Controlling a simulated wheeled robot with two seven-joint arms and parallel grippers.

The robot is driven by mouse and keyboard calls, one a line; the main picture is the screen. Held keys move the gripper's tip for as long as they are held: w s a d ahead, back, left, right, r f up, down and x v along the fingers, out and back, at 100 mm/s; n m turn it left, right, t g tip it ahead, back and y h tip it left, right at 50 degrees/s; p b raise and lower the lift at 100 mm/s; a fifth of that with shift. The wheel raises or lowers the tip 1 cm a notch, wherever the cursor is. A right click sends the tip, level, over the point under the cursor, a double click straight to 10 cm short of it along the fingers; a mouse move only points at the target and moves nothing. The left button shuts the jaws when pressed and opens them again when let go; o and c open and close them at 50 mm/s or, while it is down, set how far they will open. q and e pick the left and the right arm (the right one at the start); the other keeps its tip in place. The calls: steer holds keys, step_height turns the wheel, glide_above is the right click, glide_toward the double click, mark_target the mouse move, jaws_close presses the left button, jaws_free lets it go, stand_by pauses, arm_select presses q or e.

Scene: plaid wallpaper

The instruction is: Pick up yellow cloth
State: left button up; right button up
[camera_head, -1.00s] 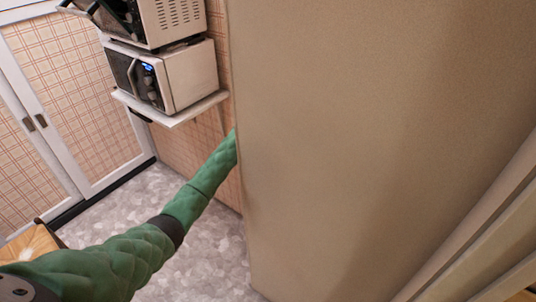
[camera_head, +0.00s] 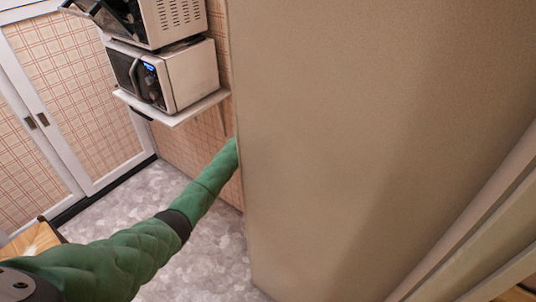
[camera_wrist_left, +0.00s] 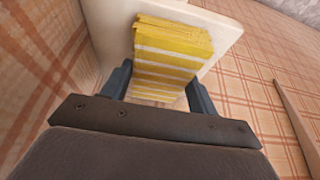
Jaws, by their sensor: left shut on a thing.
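The yellow cloth (camera_wrist_left: 172,42), with white stripes, shows in the left wrist view. It lies between the two dark fingers of my left gripper (camera_wrist_left: 160,82), which is shut on it. A white panel (camera_wrist_left: 105,22) with a rounded corner is right behind the cloth; I cannot tell whether they touch. In the head view my green left arm reaches behind a large beige panel, which hides the left gripper and the cloth. My right gripper is in neither view.
The large beige panel (camera_head: 370,130) fills the right of the head view. A microwave (camera_head: 175,75) stands on a white wall shelf (camera_head: 178,117), with another appliance (camera_head: 165,20) above. A wooden piece (camera_head: 32,240) is at lower left. Grey floor (camera_head: 125,205) is open below.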

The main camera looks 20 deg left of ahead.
arm_select(q)
steer(key=shift+r, duration=0.3)
step_height(320, 180, up, 2)
steer(key=shift+r+b, duration=0.1)
steer(key=shift+b, duration=0.7)
step_height(320, 180, up, 5)
steer(key=shift+r+b, duration=0.1)
steer(key=shift+b, duration=0.85)
steer(key=shift+r, duration=1)
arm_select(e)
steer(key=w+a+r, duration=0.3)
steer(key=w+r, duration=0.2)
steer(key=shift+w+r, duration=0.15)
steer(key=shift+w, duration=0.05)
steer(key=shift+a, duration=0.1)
